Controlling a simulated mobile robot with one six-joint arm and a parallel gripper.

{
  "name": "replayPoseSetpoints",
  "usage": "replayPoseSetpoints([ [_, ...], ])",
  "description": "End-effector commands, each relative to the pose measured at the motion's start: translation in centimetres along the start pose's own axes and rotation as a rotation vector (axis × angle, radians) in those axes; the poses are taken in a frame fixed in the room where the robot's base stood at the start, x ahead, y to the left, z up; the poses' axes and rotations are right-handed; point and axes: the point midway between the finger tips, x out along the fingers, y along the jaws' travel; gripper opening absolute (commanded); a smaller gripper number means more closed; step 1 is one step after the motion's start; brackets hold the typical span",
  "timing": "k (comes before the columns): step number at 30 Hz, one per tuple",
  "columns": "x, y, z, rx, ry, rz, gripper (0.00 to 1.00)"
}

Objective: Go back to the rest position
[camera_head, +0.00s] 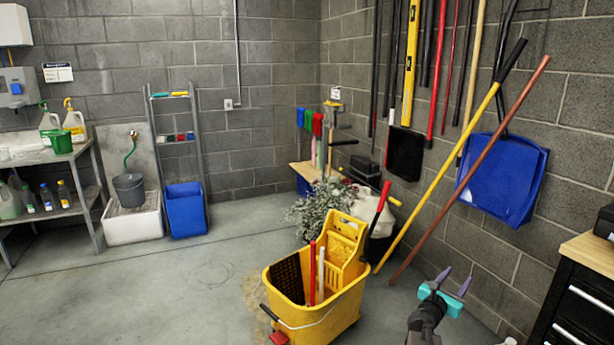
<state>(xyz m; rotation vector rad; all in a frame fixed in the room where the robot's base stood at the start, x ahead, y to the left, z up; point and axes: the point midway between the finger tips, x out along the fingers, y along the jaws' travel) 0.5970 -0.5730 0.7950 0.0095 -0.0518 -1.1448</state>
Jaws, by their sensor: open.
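My gripper (454,286) is at the lower right of the head view, with teal and purple fingers. The fingers are spread apart and nothing shows between them. It is over the bare floor, to the right of a yellow mop bucket (340,311) and apart from it. The rest of my arm runs down out of the bottom edge of the picture.
A black cabinet (579,318) with a wooden top stands at the far right. A yellow pole (439,162) and a brown pole (473,168) lean on the wall behind my gripper. A blue bin (186,211) stands at the back left. The left floor is clear.

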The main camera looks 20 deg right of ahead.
Motion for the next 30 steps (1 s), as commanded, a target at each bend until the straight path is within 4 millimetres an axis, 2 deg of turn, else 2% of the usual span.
replayPoseSetpoints([
  [1, -1.4, 1.7, -1.5, 0.02, 0.029, 0.016, 0.45],
  [6, -5.6, 5.7, -6.5, 0.104, 0.127, 0.039, 0.45],
  [11, -10.3, 8.4, -11.4, 0.199, 0.233, 0.033, 0.45],
  [15, -14.9, 10.1, -15.8, 0.288, 0.334, 0.004, 0.45],
  [19, -19.6, 10.7, -19.9, 0.374, 0.434, -0.048, 0.45],
  [23, -24.4, 10.6, -24.0, 0.456, 0.533, -0.124, 0.45],
  [30, -33.1, 8.6, -30.2, 0.588, 0.689, -0.315, 0.45],
])
